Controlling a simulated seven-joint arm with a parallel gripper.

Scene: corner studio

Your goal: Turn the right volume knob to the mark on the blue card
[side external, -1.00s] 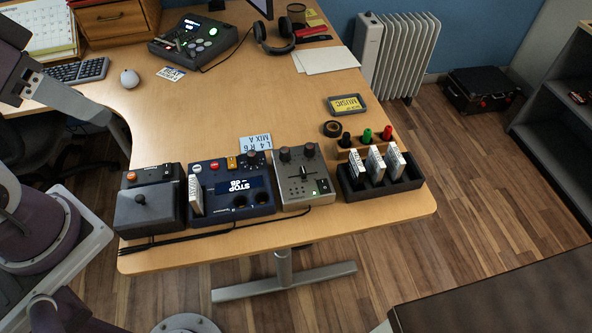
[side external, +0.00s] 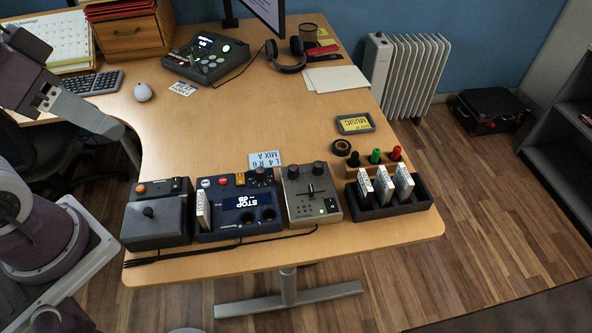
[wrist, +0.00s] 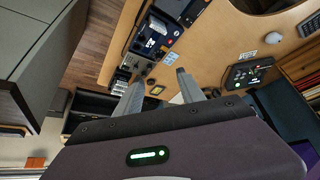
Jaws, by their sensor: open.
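The silver mixer box (side external: 326,209) stands near the table's front edge, with two dark knobs on its far part. One knob (side external: 293,171) is on the picture's left and the other (side external: 319,168) on the picture's right; their pointers are too small to read. The light blue card (side external: 265,160) lies behind the boxes, its print upside down, reading about "L4 R6 MIX A". In the wrist view my gripper (wrist: 160,74) has its two fingers apart, with nothing between them. The mixer (wrist: 138,63) shows small beyond the fingers, well away from them.
A dark blue box with a "STOP" display (side external: 242,217) stands left of the mixer, beside a grey box (side external: 157,229). A black rack (side external: 418,198) holding white cases stands right. Cables run along the front. The table behind the card is mostly clear.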

